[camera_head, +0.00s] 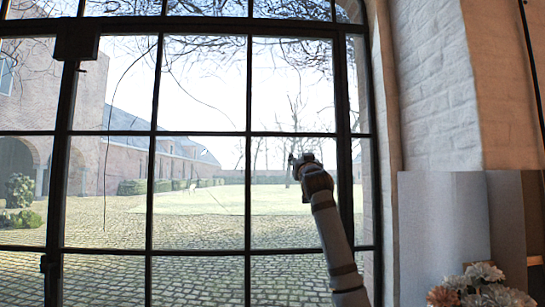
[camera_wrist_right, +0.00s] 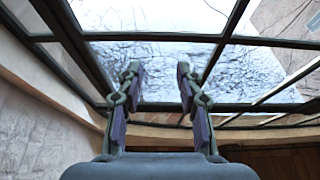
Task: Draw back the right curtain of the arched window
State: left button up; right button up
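The tall window (camera_head: 250,133) with dark metal bars and glass panes fills most of the head view. No curtain can be made out in either view. My right gripper (camera_head: 298,161) is raised in front of the right-hand panes, left of the brick wall. In the right wrist view my right gripper (camera_wrist_right: 158,75) has its two fingers apart with nothing between them. Behind them are window bars and panes (camera_wrist_right: 160,53), with a curved edge below. Whether the fingers touch the window cannot be told. My left gripper is not in view.
A pale brick wall (camera_head: 430,90) stands right of the window. Grey upright panels (camera_head: 445,235) lean in front of it at lower right, with a bunch of flowers (camera_head: 482,287) before them. A cobbled courtyard shows outside through the glass.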

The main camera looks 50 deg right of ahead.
pick_arm(q)
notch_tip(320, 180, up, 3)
jog(key=shift+p, duration=1.25)
pick_arm(e)
jog(key=w+a, duration=0.6)
jog(key=w, duration=0.1)
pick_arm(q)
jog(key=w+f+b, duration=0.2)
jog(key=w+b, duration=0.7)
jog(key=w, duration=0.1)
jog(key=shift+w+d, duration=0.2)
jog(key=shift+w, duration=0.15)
pick_arm(e)
jog(key=v, duration=1.2)
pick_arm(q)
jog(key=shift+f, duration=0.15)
